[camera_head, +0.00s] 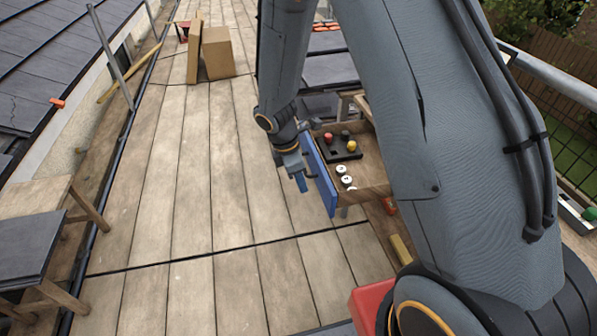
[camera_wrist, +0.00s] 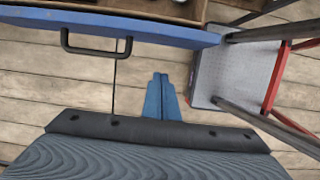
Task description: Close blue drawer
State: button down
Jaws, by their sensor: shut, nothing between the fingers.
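The blue drawer front (camera_head: 318,177) stands pulled out from a wooden unit, so the drawer is open and its wooden inside shows in the head view. In the wrist view the blue front (camera_wrist: 150,31) runs along the top edge, with a black bar handle (camera_wrist: 95,50) on its left part. My gripper (camera_head: 301,184) is in front of the blue face, to its left in the head view. In the wrist view my gripper's blue fingers (camera_wrist: 160,80) are together and empty. They point toward the front, right of the handle, with a gap between.
Inside the drawer are a black tray (camera_head: 342,155) with red, yellow and dark round pieces, and several white round items (camera_head: 343,175). A grey step with red legs (camera_wrist: 235,75) stands close right of my fingers in the wrist view. Plank floor (camera_head: 200,180) lies clear to the left.

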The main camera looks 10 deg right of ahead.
jog(key=shift+d+f+p, duration=0.2)
jog(key=shift+d+f, duration=0.2)
jog(key=shift+d, duration=0.35)
jog(key=shift+d+f+p, duration=0.25)
jog(key=shift+d+f, duration=0.15)
jog(key=shift+d, duration=0.4)
jog(key=shift+d+f+p, duration=0.2)
jog(key=shift+d+f, duration=0.2)
jog(key=shift+d, duration=0.35)
jog(key=shift+d, duration=0.1)
